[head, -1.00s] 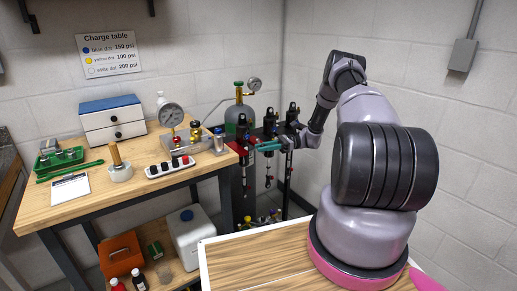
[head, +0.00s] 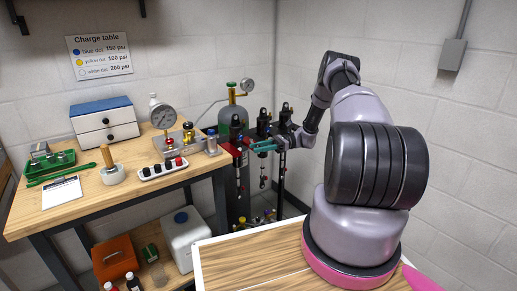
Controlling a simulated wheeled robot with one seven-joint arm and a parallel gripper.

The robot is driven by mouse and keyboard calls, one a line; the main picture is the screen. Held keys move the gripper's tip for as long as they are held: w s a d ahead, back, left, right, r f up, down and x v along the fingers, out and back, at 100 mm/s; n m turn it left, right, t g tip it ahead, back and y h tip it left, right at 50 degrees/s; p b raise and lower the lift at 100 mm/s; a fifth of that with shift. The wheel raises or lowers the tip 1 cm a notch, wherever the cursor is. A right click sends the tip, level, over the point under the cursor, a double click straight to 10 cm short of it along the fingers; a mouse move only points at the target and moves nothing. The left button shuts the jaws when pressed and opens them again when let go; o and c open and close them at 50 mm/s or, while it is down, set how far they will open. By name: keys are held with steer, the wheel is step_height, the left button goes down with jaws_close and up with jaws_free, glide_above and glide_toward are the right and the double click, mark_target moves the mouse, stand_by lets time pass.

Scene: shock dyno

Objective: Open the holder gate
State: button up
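A dark stand (head: 239,193) with several upright shock absorbers stands in the corner beyond the bench. A teal bar (head: 263,146) lies level across the front of the stand near its top, with a red part (head: 229,149) to its left. It may be the holder gate, but I cannot tell for sure. My gripper (head: 279,143) reaches in from the right and is at or very near the right end of the teal bar. The fingers are small and dark here, so contact and finger opening are unclear.
A gas cylinder (head: 233,114) stands behind the stand. The right wall side is open.

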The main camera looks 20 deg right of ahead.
steer(key=shift+d, duration=0.1)
steer(key=d, duration=1)
steer(key=shift+w+d, duration=0.3)
steer(key=shift+w, duration=0.15)
